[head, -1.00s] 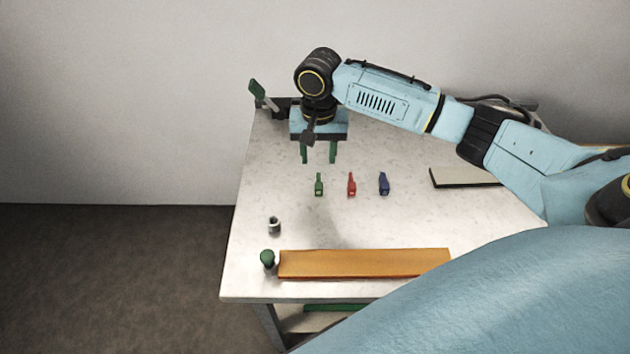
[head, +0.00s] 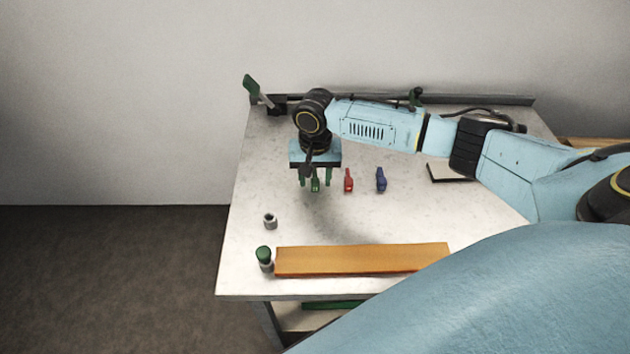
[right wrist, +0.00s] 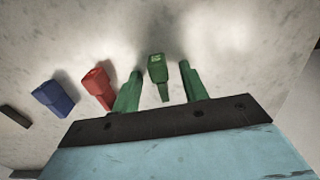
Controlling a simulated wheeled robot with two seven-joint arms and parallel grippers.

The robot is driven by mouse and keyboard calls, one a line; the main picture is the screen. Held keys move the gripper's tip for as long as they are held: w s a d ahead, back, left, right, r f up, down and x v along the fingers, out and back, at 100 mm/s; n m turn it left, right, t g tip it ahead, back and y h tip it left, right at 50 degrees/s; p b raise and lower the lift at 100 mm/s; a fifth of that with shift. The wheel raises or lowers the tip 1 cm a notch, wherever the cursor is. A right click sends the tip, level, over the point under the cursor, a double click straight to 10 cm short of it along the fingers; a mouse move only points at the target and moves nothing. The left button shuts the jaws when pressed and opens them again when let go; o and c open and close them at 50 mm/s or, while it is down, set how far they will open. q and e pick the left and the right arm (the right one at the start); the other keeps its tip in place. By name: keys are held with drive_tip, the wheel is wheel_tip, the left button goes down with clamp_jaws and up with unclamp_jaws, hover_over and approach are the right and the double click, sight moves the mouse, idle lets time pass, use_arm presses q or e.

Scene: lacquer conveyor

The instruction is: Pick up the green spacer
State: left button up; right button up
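The green spacer (head: 315,184) lies on the light table, at the left of a row with the red and blue pieces. In the right wrist view the green spacer (right wrist: 157,69) shows between and just beyond the two green fingers. My right gripper (head: 314,182) is open, pointing down over the green spacer, with a finger to either side. In the right wrist view my right gripper (right wrist: 161,76) holds nothing. I cannot tell the fingertips' exact height above the table. My left gripper is not in view.
The red piece (head: 348,181) is close to the right of the gripper, with the blue piece (head: 381,180) beyond it. An orange board (head: 362,259), a green-capped cylinder (head: 264,257) and a small grey cylinder (head: 270,221) are nearer the front edge.

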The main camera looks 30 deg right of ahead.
clamp_jaws()
drive_tip(key=shift+r, duration=0.1)
